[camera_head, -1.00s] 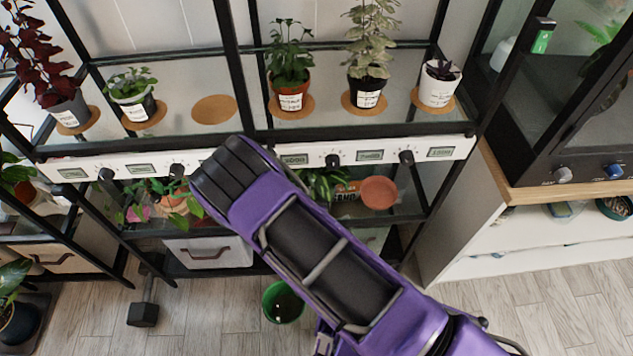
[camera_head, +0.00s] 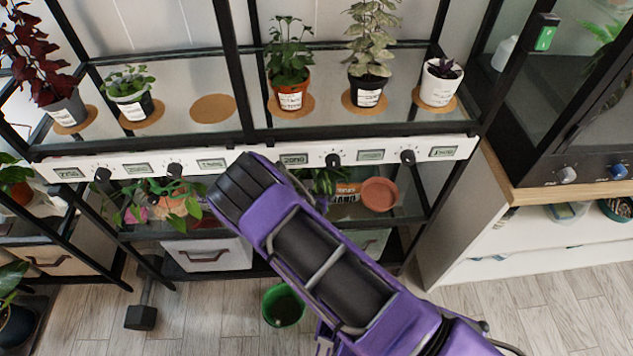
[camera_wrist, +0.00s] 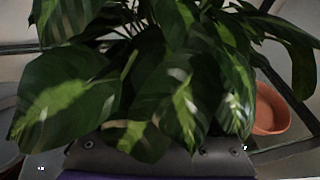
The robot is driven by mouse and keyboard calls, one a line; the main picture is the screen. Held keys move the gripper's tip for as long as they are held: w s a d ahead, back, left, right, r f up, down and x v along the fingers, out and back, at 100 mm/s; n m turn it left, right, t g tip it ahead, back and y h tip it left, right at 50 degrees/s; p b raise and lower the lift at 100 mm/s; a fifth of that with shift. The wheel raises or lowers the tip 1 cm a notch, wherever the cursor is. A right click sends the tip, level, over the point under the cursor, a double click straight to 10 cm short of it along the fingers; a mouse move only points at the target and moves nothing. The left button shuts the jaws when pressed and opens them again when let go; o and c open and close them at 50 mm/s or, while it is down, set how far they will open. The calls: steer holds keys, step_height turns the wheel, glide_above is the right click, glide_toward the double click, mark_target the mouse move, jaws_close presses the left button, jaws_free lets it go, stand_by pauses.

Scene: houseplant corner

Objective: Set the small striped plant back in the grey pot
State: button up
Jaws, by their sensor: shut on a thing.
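The striped plant (camera_wrist: 150,85), with broad dark green leaves and pale streaks, fills most of the wrist view, close in front of my gripper (camera_wrist: 160,158). My gripper is shut on it; the leaves hide the fingertips and the exact grip point. In the head view my purple arm covers the gripper, and some green leaves (camera_head: 326,180) show just past the arm over the lower shelf. I cannot make out the grey pot for this plant; the leaves or my arm may hide it.
A terracotta saucer (camera_head: 380,192) lies on the lower shelf, right of my arm; it also shows in the wrist view (camera_wrist: 270,110). Potted plants stand on cork mats above, with one bare mat (camera_head: 213,108). A green bucket (camera_head: 283,305) stands on the floor.

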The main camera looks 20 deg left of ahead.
steer(key=shift+f+b, duration=0.3)
steer(key=shift+f, duration=0.25)
steer(key=o, duration=1.3)
steer(key=shift+r, duration=0.1)
steer(key=shift+r, duration=0.25)
steer(key=p+v, duration=0.1)
steer(key=v, duration=0.7)
steer(key=p+v, duration=0.1)
steer(key=v, duration=0.3)
steer(key=shift+s+r+p, duration=0.1)
steer(key=shift+r+p, duration=0.25)
